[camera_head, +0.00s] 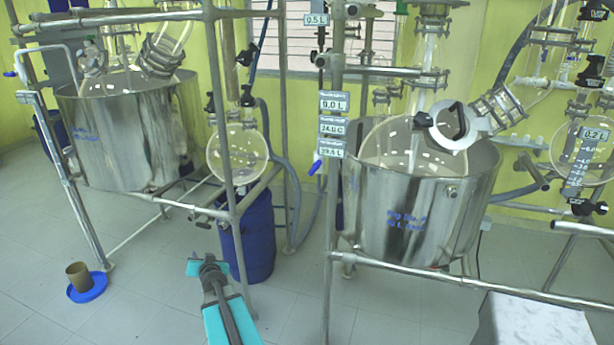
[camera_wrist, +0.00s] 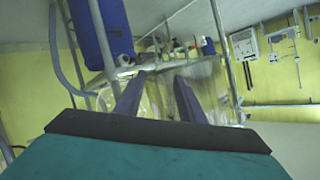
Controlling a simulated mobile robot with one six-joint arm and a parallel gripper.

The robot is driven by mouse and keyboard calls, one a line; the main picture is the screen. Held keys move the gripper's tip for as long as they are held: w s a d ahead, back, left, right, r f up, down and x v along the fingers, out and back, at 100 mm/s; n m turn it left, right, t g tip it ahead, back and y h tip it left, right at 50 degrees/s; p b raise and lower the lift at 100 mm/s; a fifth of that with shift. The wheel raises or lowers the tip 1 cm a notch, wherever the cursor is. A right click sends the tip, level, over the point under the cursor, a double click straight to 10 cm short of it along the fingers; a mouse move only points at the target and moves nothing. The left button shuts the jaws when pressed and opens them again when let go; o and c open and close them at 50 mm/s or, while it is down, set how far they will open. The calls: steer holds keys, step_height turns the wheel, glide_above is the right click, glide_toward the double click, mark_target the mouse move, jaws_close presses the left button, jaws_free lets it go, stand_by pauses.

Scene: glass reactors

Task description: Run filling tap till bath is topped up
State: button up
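Two steel baths with round glass vessels in them stand in the head view, one at the left (camera_head: 130,140) and one at the right (camera_head: 415,215). A blue tap handle (camera_head: 315,167) sits on the upright left of the right bath, below small readouts (camera_head: 333,128), the top one reading 0.0 L. Another blue handle (camera_head: 10,74) is on a bent pipe at the left bath. The water level in either bath is unclear. My gripper (camera_head: 209,262) is low in front of the frames, away from both handles. In the wrist view its fingers (camera_wrist: 159,76) are apart, with nothing between them.
A blue drum (camera_head: 250,240) stands behind my gripper and also shows in the wrist view (camera_wrist: 100,35). Metal frame rails (camera_head: 460,280) cross in front of the right bath. A blue dish with a brown cup (camera_head: 78,275) is on the floor at left. A grey box (camera_head: 535,325) is at lower right.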

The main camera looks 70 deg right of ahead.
steer(key=s+d+r+m+g+h, duration=0.1)
steer(key=s+d+r+m+h, duration=0.15)
steer(key=s+d+r, duration=0.45)
steer(key=s+d+r+m+g+h, duration=0.2)
steer(key=s+d+r+h, duration=0.15)
steer(key=d, duration=0.45)
steer(key=m+g+h, duration=0.3)
steer(key=m+g, duration=0.4)
glide_toward(314, 170)
steer(key=a, duration=0.6)
steer(key=shift+s+d, duration=0.2)
steer(key=shift+s, duration=0.05)
steer(key=shift+f, duration=0.1)
steer(key=shift+w+d+p, duration=0.15)
steer(key=shift+d+p, duration=0.25)
steer(key=shift+d, duration=1.9)
steer(key=shift+w+d+p, duration=0.15)
steer(key=shift+d+p, duration=0.3)
steer(key=shift+d, duration=1.85)
steer(key=shift+w+d+p, duration=0.15)
steer(key=shift+d+p, duration=0.25)
steer(key=shift+d, duration=1.9)
